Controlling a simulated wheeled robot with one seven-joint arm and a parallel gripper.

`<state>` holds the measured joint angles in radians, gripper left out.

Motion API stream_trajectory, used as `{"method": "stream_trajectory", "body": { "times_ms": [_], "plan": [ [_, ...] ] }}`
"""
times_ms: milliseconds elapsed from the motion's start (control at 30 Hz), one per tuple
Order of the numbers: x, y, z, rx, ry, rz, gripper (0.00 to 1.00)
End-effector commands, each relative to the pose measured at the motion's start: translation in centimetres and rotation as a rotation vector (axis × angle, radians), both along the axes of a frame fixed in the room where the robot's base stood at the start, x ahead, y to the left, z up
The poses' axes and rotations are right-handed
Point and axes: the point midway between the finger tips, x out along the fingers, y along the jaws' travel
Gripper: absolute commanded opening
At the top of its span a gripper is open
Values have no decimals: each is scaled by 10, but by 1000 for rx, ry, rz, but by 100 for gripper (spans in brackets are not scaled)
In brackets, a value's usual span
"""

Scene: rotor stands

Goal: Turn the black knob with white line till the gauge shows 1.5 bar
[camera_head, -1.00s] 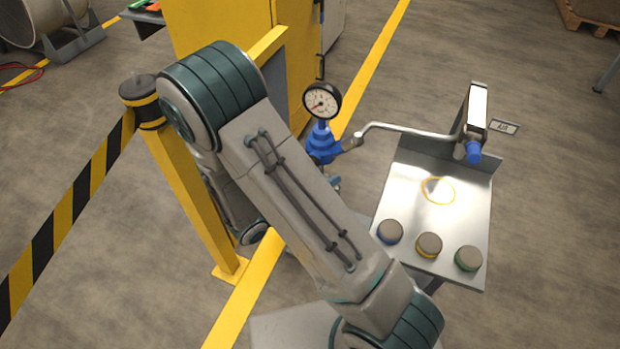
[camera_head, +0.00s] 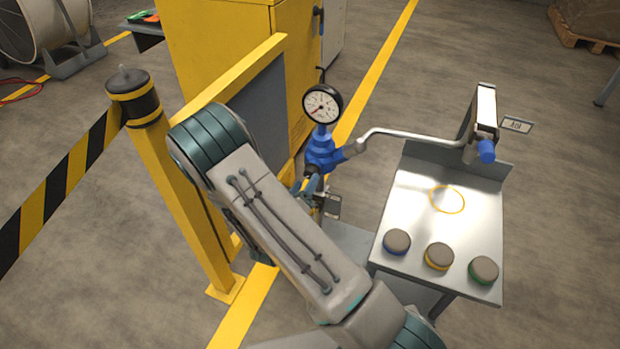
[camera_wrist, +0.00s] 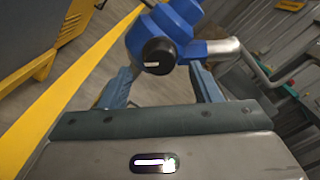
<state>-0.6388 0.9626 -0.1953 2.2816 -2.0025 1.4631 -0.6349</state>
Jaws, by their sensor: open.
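The black knob (camera_wrist: 158,52) sits on the front of the blue regulator (camera_wrist: 185,22) in the wrist view. Its short white line lies near its lower edge, roughly level. My gripper (camera_wrist: 160,70) is open, with one finger on each side of the knob and visible gaps to it. In the head view the blue regulator (camera_head: 322,150) carries the round white gauge (camera_head: 322,104) on top. The gauge needle points to the lower left; its figures are too small to read. My gripper (camera_head: 311,188) is just below the regulator there, partly hidden by my arm.
A bent metal pipe (camera_head: 410,133) runs right from the regulator to a bracket with a blue end (camera_head: 486,151). A metal tray (camera_head: 415,205) holds blue, yellow and green-ringed knobs. A yellow frame (camera_head: 185,190) and a striped barrier (camera_head: 60,185) stand left of the regulator.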

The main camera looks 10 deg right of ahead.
Motion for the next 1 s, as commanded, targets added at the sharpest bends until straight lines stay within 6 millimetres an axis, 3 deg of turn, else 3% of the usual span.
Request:
{"method": "stream_trajectory", "body": {
  "times_ms": [100, 300, 633, 667, 800, 1000],
  "plan": [
    [17, -13, -1, 1, -3, -2, 57],
    [32, -23, 0, 0, -1, -1, 57],
    [35, -25, 0, 0, 0, 0, 57],
    [35, -25, 0, 0, 0, 0, 52],
    [35, -25, 0, 0, 0, 0, 13],
    [35, -25, 0, 3, -2, 0, 13]
  ]
}}
